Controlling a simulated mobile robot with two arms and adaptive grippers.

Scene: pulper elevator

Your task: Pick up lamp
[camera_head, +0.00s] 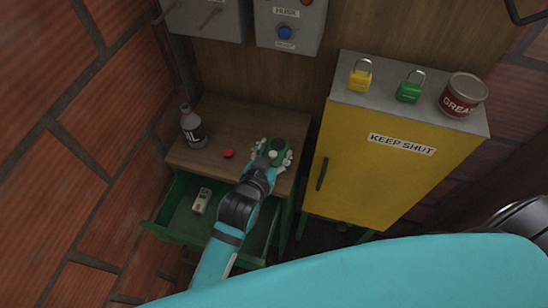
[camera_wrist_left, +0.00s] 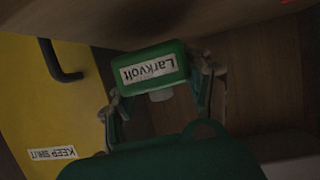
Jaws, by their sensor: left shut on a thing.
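The lamp (camera_head: 291,147), dark green and black, is at the right end of the wooden tabletop in the head view. My left gripper (camera_head: 271,154) is shut on it. In the left wrist view, a green block (camera_wrist_left: 150,68) with an upside-down "Larkvolt" label sits between the fingers of my left gripper (camera_wrist_left: 160,90), one finger on each side. A larger dark green shape with a curved loop fills the bottom of that view; I cannot tell whether it is part of the lamp. I cannot tell whether the lamp touches the tabletop. My right gripper is out of view.
The wooden desk (camera_head: 222,115) bears a bottle (camera_head: 193,128) and a red button (camera_head: 228,153). Its green drawer (camera_head: 160,219) is open with a small box (camera_head: 202,201) inside. A yellow cabinet (camera_head: 370,170) stands right, with two padlocks and a can (camera_head: 463,95) on top.

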